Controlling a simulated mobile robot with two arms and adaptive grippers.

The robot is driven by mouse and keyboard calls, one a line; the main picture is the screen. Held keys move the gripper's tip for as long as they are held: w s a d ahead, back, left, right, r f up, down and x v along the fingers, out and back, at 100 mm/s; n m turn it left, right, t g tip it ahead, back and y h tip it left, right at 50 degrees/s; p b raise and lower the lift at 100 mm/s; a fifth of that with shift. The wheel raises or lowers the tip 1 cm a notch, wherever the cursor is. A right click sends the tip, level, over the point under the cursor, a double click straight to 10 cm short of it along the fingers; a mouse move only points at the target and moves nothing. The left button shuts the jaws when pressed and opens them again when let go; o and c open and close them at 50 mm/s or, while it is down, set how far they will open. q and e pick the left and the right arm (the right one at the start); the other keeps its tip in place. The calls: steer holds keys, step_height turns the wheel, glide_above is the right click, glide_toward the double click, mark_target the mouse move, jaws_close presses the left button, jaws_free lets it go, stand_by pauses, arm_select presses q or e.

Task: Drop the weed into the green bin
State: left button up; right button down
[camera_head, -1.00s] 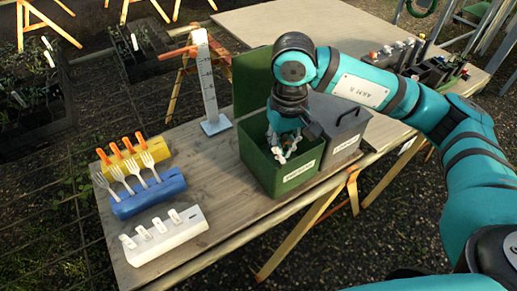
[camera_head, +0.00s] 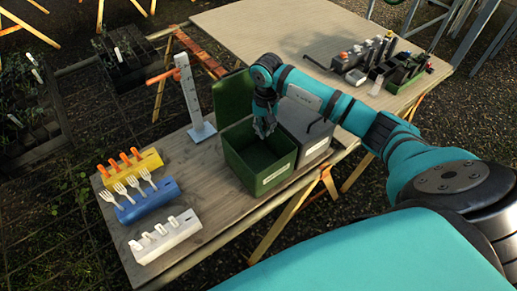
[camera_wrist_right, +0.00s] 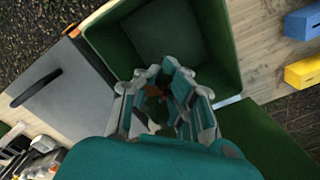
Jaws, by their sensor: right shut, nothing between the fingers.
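The green bin (camera_head: 272,179) stands on the wooden table with its lid (camera_head: 233,98) raised behind it and a white label on its front. My right gripper (camera_head: 264,132) is over the bin's back right part, near rim height, shut and empty. In the right wrist view the gripper (camera_wrist_right: 165,95) points at the bin (camera_wrist_right: 215,45), whose visible floor looks bare. A small brownish and whitish patch shows around the fingers there; I cannot tell what it is. I cannot make out the weed in either view. My left gripper is not in view.
A grey bin (camera_head: 315,150) with a lid stands right beside the green one. A white upright gauge (camera_head: 190,100) stands behind left. Yellow (camera_head: 148,160), blue (camera_head: 162,200) and white (camera_head: 180,240) holders sit at the left. Dark racks (camera_head: 405,68) stand on the far table.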

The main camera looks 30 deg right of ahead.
step_height(320, 180, down, 2)
steer(key=shift+f+b, duration=0.2)
steer(key=shift+b, duration=0.1)
steer(key=c, duration=1.4)
jaws_free()
step_height(320, 180, up, 12)
steer(key=shift+a, duration=0.1)
